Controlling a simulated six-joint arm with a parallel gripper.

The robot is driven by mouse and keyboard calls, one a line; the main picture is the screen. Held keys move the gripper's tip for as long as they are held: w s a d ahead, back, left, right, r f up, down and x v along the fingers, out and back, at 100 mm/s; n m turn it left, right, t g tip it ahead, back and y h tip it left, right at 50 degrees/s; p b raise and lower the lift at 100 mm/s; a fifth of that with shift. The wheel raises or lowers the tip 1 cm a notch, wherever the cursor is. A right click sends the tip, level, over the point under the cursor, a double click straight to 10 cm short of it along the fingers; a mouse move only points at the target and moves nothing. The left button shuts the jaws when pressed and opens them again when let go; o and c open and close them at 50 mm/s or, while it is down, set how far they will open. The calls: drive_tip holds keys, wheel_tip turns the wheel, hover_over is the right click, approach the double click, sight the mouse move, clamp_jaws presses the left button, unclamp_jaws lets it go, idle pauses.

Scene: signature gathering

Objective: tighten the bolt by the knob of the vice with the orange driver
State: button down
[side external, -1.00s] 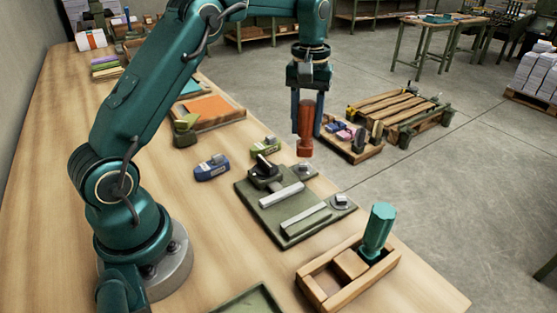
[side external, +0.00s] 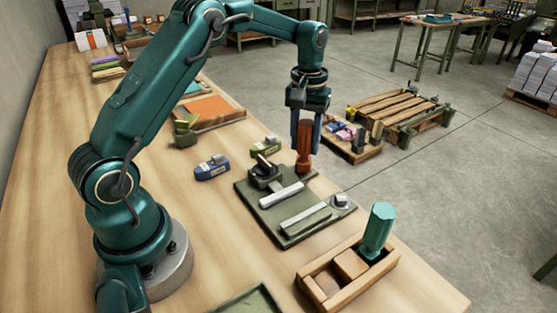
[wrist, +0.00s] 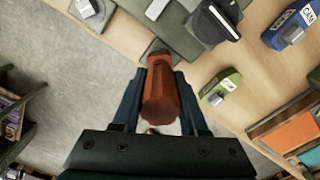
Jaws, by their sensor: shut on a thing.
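My gripper (side external: 305,130) is shut on the orange driver (side external: 304,155), which hangs upright, tip down. The driver also shows in the wrist view (wrist: 160,98) between my two fingers. The green vice (side external: 269,217) lies on the bench, its dark knob (side external: 264,172) left of the driver. The driver's lower end is at the vice's back corner tab beside the knob. It covers the bolt there, and I cannot tell whether the tip is seated. A second bolt (side external: 340,200) shows uncovered on the vice's right tab.
A wooden tray (side external: 325,301) with a teal-handled tool (side external: 378,228) and blocks stands at the front right. A blue clamp-like block (side external: 212,168) and a green one (side external: 266,147) lie left of and behind the vice. The bench edge is close to the driver's right.

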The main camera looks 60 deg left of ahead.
sight(306, 122)
drive_tip(key=m, duration=0.5)
drive_tip(key=shift+m, duration=0.3)
drive_tip(key=m, duration=0.5)
drive_tip(key=shift+r+n, duration=0.1)
drive_tip(key=shift+n, duration=0.5)
drive_tip(key=shift+r, duration=2.25)
